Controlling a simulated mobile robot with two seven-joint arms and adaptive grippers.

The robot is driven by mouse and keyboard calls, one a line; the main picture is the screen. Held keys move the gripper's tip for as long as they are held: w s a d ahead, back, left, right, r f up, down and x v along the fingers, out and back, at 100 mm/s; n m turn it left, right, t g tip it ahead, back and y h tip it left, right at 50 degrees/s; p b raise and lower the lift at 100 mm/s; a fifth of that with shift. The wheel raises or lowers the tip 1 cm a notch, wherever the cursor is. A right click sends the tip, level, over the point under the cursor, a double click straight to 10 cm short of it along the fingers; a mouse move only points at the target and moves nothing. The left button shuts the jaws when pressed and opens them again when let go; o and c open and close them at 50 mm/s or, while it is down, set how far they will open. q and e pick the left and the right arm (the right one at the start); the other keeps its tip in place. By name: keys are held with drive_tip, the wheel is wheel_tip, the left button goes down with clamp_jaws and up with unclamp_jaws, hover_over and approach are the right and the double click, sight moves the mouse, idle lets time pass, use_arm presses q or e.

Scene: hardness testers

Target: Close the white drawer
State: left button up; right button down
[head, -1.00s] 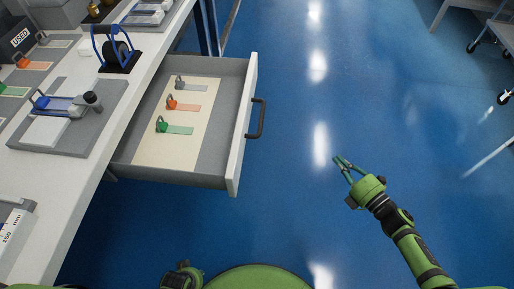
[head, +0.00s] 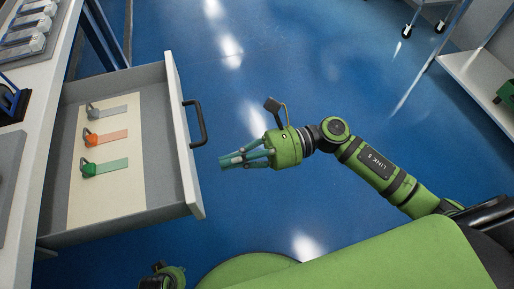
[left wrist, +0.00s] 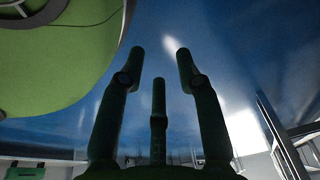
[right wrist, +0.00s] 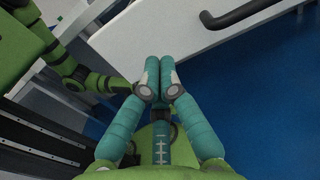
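The white drawer (head: 184,130) is pulled out from the bench on the left of the head view. Its dark bar handle (head: 196,122) is on the front panel. In the right wrist view the drawer front (right wrist: 150,28) and handle (right wrist: 245,14) show at the top. My right gripper (head: 228,160) is shut and empty, just right of the drawer front, near the handle's lower end; a small gap seems to separate them. Its fingertips meet in the right wrist view (right wrist: 158,80). My left gripper is open and empty in the left wrist view (left wrist: 158,60), away from the drawer.
A cream mat (head: 140,165) inside the drawer carries a grey, an orange (head: 92,140) and a green padlock-like piece, each with a matching strip. The bench top (head: 45,90) lies left. Blue floor (head: 330,50) is clear to the right; a white cart (head: 480,75) stands at upper right.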

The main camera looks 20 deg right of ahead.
sight(194, 171)
use_arm(q)
drive_tip(key=shift+w+f+p, duration=0.2)
drive_tip(key=shift+f+p, duration=0.1)
drive_tip(key=shift+f, duration=0.05)
use_arm(e)
drive_tip(key=shift+a, duration=2.35)
use_arm(q)
drive_tip(key=shift+a, duration=0.1)
use_arm(e)
drive_tip(key=shift+a, duration=0.1)
